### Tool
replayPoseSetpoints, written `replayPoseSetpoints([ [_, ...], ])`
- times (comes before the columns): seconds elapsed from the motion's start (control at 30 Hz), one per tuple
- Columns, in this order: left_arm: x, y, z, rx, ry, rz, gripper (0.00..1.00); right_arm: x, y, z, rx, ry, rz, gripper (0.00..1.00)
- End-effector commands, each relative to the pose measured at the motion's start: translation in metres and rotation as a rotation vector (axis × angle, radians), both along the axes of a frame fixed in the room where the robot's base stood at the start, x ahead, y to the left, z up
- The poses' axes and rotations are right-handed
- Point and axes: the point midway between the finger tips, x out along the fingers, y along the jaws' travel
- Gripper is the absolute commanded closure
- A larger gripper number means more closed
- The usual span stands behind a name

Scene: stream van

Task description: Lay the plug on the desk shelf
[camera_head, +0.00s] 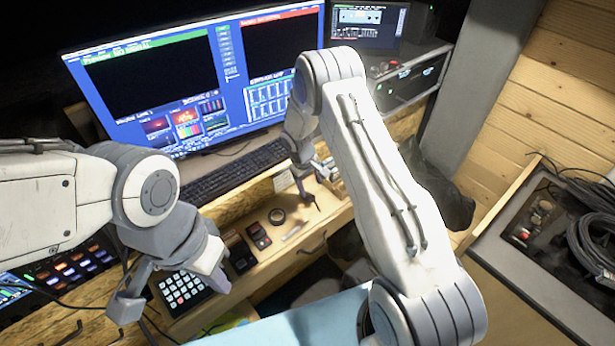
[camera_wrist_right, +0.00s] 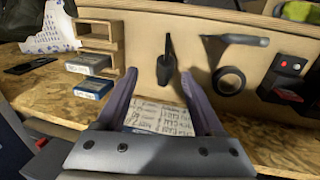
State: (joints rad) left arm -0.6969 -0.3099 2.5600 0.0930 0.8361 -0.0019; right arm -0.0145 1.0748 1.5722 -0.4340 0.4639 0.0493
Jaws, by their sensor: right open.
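A small dark, slim thing with a narrow tip, which looks like the plug (camera_wrist_right: 167,68), lies on a light wooden shelf (camera_wrist_right: 130,18) in the right wrist view. It also shows small and dark in the head view (camera_head: 317,206). My right gripper (camera_wrist_right: 164,88) is open, its two purple-grey fingers on either side of the plug's line, with nothing between them that I can see held. In the head view my right gripper (camera_head: 308,185) is over the shelf (camera_head: 300,250), partly behind my arm. My left gripper (camera_head: 168,298) is low at the left; its opening is unclear.
Blue-grey boxes (camera_wrist_right: 92,88) sit left. A keyboard (camera_head: 235,172) and monitor (camera_head: 200,75) stand behind. A keypad (camera_head: 183,290) is near my left gripper.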

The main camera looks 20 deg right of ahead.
Motion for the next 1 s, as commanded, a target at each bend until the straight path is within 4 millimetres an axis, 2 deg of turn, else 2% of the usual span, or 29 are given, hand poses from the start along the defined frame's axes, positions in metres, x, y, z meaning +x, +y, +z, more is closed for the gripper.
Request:
replayPoseSetpoints([
  [0.03,0.0,0.0,-0.009,0.0,0.0,0.001,1.0,0.001,0.002,0.008,0.0,-0.006,-0.001,0.31],
  [0.2,0.0,0.0,-0.019,0.0,0.0,0.003,1.0,-0.002,0.008,0.04,0.0,-0.003,-0.001,0.31],
  [0.47,0.0,0.0,-0.026,0.0,0.0,0.005,1.0,-0.006,0.015,0.069,0.001,0.0,0.001,0.31],
  [0.57,0.0,0.0,-0.026,0.0,0.0,0.005,1.0,-0.013,0.031,0.088,0.01,-0.004,0.014,0.31],
  [0.63,0.0,0.0,-0.025,0.0,0.0,0.005,1.0,-0.027,0.054,0.112,0.025,-0.009,0.032,0.31],
  [0.67,0.0,0.0,-0.025,0.0,0.0,0.005,1.0,-0.036,0.065,0.124,0.032,-0.01,0.042,0.31],
  [0.77,0.0,0.0,-0.025,0.0,0.0,0.005,1.0,-0.079,0.108,0.166,0.068,-0.007,0.082,0.31],
  [0.8,0.0,0.0,-0.025,0.0,0.0,0.004,1.0,-0.101,0.124,0.182,0.085,-0.006,0.1,0.31],
  [0.87,0.0,0.0,-0.025,0.0,0.0,0.004,1.0,-0.135,0.143,0.203,0.11,0.001,0.127,0.31],
  [0.9,0.0,0.0,-0.025,0.0,0.0,0.004,1.0,-0.159,0.154,0.215,0.128,0.005,0.145,0.31],
  [1.0,0.0,0.0,-0.025,0.0,0.0,0.004,1.0,-0.221,0.171,0.238,0.172,0.022,0.19,0.31],
])
